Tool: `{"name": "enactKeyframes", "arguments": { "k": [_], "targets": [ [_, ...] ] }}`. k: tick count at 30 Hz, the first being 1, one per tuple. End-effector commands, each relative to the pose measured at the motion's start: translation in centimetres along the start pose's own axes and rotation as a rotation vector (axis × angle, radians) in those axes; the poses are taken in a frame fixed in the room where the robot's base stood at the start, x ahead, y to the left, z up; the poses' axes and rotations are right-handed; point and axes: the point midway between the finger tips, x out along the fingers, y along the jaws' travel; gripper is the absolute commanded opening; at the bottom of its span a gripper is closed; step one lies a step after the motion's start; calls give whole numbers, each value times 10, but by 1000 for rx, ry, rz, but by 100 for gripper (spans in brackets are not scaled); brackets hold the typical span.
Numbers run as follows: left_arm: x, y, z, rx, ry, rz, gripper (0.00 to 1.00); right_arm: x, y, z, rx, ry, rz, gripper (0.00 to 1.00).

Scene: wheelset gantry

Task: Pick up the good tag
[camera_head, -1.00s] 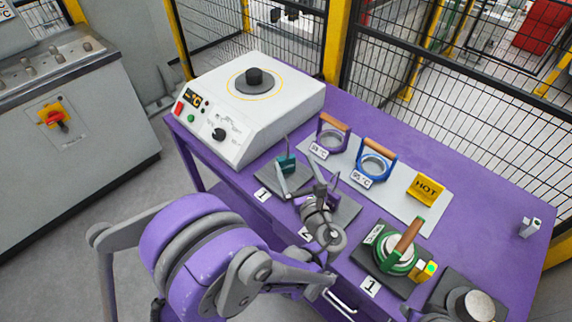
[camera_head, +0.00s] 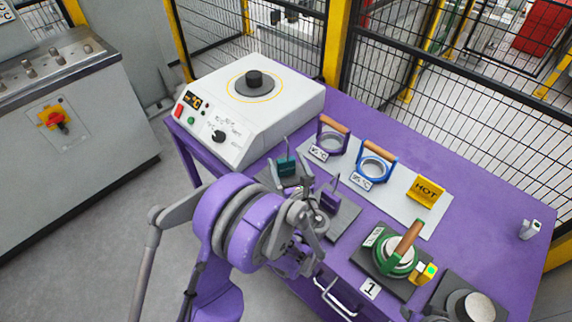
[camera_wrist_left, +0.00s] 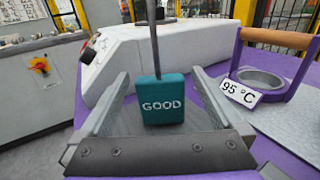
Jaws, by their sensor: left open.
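The good tag is a teal block lettered GOOD with a thin dark rod rising from its top. It stands upright in the middle of the left wrist view (camera_wrist_left: 163,101) and on a dark pad near the table's front left edge in the head view (camera_head: 287,166). My left gripper (camera_head: 291,181) is open. In the left wrist view its two fingers (camera_wrist_left: 160,78) reach forward on either side of the tag, with gaps on both sides, so the tag stands between them, apart from both.
A white heater box (camera_head: 245,110) stands behind and left of the tag. A purple tag (camera_head: 330,196) is close on the right. Ring gauges with wooden handles, one blue (camera_head: 375,165), sit on a grey plate beyond. A green-framed ring (camera_head: 398,257) is further right.

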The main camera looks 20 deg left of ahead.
Motion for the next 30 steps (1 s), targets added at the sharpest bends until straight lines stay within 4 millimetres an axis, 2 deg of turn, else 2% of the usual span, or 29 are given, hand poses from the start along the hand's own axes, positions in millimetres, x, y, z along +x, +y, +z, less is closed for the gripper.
{"name": "enactKeyframes", "arguments": {
  "k": [5,6,18,20,21,30],
  "targets": [
    [0,0,0,0,0,0,100,0,0,0,0,0,0,36],
    [0,0,0,0,0,0,96,0,0,0,0,0,0,36],
    [0,0,0,0,0,0,24,0,0,0,0,0,0,36],
    [0,0,0,0,0,0,15,0,0,0,0,0,0,36],
    [0,0,0,0,0,0,6,0,0,0,0,0,0,36],
    [0,0,5,0,0,0,6,0,0,0,0,0,0,36]
  ]
}}
